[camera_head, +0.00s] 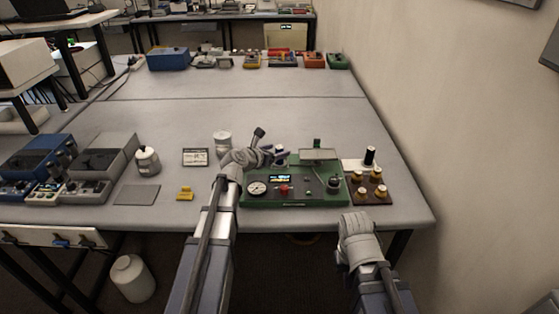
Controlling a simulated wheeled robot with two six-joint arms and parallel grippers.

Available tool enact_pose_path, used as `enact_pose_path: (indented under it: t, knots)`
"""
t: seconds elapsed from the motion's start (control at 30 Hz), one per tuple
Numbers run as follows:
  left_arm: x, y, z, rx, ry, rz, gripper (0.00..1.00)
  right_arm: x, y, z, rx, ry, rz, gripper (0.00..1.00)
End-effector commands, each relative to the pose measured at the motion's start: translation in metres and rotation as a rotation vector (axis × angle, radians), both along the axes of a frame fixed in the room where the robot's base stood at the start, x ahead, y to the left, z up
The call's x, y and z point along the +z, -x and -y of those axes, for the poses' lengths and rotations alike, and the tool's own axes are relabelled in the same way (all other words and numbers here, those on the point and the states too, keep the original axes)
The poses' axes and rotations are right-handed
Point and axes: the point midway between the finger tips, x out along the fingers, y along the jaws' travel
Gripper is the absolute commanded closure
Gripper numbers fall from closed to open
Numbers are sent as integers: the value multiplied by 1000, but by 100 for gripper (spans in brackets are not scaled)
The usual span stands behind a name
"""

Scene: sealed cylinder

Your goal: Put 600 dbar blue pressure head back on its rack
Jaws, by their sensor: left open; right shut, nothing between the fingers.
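The green pressure unit (300,196) stands near the table's front right, with a gauge, a lit display and a red knob. A small dark bluish part (281,149) shows at its back left, beside my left gripper (268,146); I cannot tell whether it is the blue pressure head or part of the gripper. My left gripper is open over the unit's back left corner. The brown rack (357,200) right of the unit holds several gold-and-pale heads; no blue one is clear there. My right gripper (357,220) is shut and empty near the table's front edge, below the rack.
A black cylinder (370,156) stands on a white plate behind the rack. The wall is close on the right. The table's middle is clear.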

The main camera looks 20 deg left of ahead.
Motion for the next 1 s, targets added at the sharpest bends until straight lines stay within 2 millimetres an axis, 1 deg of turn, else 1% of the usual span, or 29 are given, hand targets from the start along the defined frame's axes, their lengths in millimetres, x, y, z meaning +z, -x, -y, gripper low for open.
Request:
enact_pose_path:
  t: [0.03,0.13,0.37,0.4,1.0]
  knots:
    - [-8,-10,2,-1,-1,0,26,-8,0,0,0,0,0,100]
    - [-11,-20,5,0,0,0,26,-11,0,0,0,0,0,100]
    - [-10,-21,7,1,0,0,26,-10,0,0,0,0,0,100]
    - [-10,-21,7,1,0,0,28,-10,0,0,0,0,0,100]
    - [-10,-21,7,1,0,0,96,-10,0,0,0,0,0,100]
